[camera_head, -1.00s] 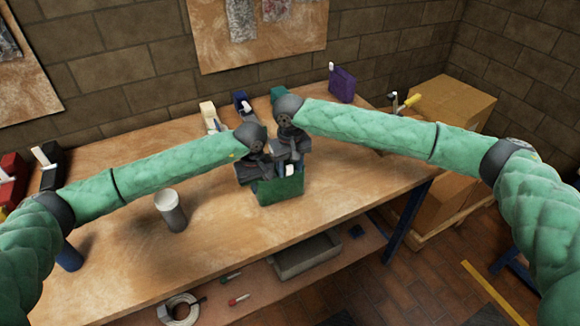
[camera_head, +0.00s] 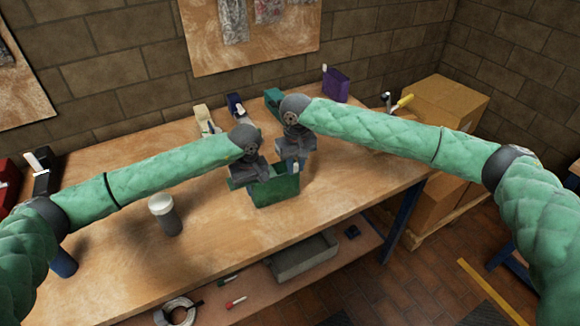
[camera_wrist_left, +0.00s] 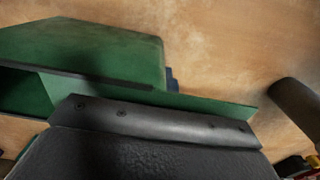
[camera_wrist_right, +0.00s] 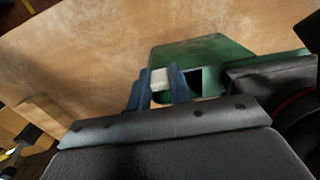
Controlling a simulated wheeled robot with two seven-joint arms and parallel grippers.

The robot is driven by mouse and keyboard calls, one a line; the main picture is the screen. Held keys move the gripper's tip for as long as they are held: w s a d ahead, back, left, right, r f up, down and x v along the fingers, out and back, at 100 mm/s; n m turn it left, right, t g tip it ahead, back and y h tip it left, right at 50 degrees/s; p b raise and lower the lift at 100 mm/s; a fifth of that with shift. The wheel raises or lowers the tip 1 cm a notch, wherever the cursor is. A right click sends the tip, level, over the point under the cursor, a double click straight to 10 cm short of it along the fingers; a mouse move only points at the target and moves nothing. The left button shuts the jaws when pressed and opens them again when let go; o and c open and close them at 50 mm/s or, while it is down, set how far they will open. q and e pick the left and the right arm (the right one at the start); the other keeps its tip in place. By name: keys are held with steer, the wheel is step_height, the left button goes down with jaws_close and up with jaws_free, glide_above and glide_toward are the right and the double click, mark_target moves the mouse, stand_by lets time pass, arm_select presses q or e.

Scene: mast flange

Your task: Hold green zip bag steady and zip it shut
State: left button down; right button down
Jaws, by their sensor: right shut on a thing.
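The green zip bag (camera_head: 276,193) stands upright on the wooden bench, and its dark open mouth shows in the left wrist view (camera_wrist_left: 22,92). Its white zip pull (camera_wrist_right: 160,79) is near the right end of the top edge. My right gripper (camera_wrist_right: 159,88) is shut on this pull, with a blue finger on each side. My left gripper (camera_head: 250,176) is at the bag's left end, by the top edge. Its fingers are hidden behind its body in the left wrist view, so its grip on the bag cannot be told.
A grey cup with a pale top (camera_head: 165,214) stands left of the bag. Cream (camera_head: 204,121), blue (camera_head: 236,106), green (camera_head: 273,99) and purple (camera_head: 335,85) bags line the back. Cardboard boxes (camera_head: 440,105) stand at right.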

mark_target(296, 164)
arm_select(q)
steer(key=shift+a, duration=0.25)
arm_select(e)
steer(key=c, duration=1.2)
jaws_free()
steer(key=shift+w+d, duration=0.1)
steer(key=shift+c, duration=0.2)
arm_select(q)
steer(key=shift+d, duration=0.1)
arm_select(e)
steer(key=shift+r, duration=0.1)
step_height(296, 164, up, 12)
arm_select(q)
steer(key=c, duration=1.6)
jaws_free()
